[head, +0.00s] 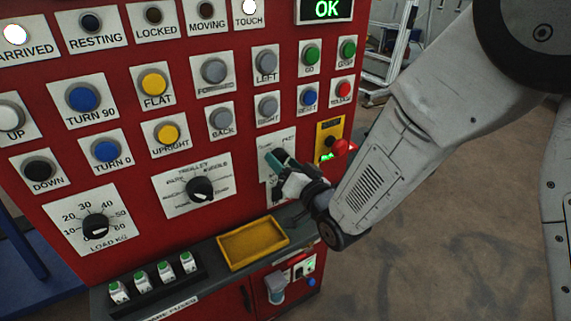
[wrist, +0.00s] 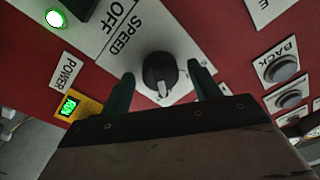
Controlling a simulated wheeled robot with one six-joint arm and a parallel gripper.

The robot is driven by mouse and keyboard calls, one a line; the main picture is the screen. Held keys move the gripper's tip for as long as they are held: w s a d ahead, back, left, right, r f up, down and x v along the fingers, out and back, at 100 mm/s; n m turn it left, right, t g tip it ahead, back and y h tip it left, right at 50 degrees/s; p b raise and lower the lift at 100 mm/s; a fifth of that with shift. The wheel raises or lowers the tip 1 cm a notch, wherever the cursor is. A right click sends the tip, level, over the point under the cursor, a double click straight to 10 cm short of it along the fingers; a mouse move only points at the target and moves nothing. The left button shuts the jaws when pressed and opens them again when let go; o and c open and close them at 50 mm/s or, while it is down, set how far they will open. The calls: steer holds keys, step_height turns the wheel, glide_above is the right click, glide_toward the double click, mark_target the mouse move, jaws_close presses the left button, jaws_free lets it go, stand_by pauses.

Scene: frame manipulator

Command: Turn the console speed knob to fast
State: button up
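The speed knob (wrist: 158,72) is black and round with a white pointer. In the wrist view it sits on a white plate marked SPEED (wrist: 124,38), its pointer aimed toward the bottom of the picture. My gripper (wrist: 161,70) is open, with one green finger on each side of the knob in that view. Gaps show between fingers and knob, and I cannot tell how deep the fingertips reach. In the head view my gripper (head: 281,163) is in front of the white speed plate (head: 284,143) and hides the knob. The plate's upper lettering is partly legible there.
The red console carries many buttons, a trolley knob (head: 201,189) and a load dial (head: 96,227). A yellow tray (head: 252,244) sits on the ledge below. Open floor lies to the right.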

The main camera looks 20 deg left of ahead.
steer(key=shift+d, duration=0.1)
steer(key=v, duration=0.7)
steer(key=shift+s+d, duration=0.2)
steer(key=shift+s, duration=0.05)
